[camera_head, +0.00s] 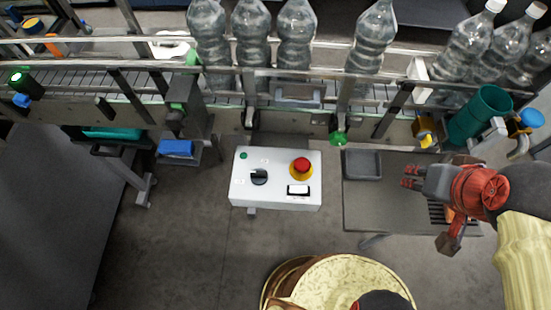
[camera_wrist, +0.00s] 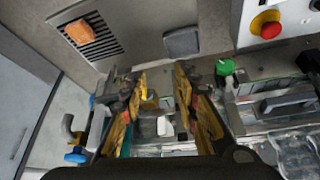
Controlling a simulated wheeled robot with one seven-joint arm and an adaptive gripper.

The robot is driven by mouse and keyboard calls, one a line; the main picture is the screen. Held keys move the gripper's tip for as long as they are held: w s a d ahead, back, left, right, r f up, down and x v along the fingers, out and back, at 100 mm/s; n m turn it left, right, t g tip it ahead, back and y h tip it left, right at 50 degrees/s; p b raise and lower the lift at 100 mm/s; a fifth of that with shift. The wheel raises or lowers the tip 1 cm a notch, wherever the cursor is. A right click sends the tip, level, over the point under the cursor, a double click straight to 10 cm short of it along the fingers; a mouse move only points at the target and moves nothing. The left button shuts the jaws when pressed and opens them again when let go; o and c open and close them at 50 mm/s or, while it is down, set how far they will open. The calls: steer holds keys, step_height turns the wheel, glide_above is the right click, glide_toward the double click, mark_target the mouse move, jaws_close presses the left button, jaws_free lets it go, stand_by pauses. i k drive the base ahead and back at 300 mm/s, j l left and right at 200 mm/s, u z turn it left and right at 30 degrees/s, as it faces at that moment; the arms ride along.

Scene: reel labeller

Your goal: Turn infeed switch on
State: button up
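A white control box (camera_head: 276,203) is fixed below the conveyor in the middle of the head view. It carries a black rotary knob (camera_head: 259,177), a red mushroom button (camera_head: 301,166) on a yellow ring, a small green lamp or button (camera_head: 243,155) and a white switch in a black frame (camera_head: 298,190). The labels are too small to read. In the wrist view the box (camera_wrist: 285,12) is cut off at the upper right, with its red button (camera_wrist: 270,29) showing and the knob out of frame. My gripper (camera_head: 407,177) is right of the box, apart from it, open and empty; its fingers (camera_wrist: 160,72) stand apart.
A conveyor (camera_head: 130,85) with several clear bottles (camera_head: 297,35) runs behind the box. A grey table (camera_head: 385,212) with a shallow tray (camera_head: 362,165) lies right of the box. A teal cup (camera_head: 480,114) stands behind my gripper. The floor left of the box is clear.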

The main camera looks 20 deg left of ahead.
mark_target(258, 177)
steer(key=j+u, duration=0.1)
steer(key=u, duration=1.4)
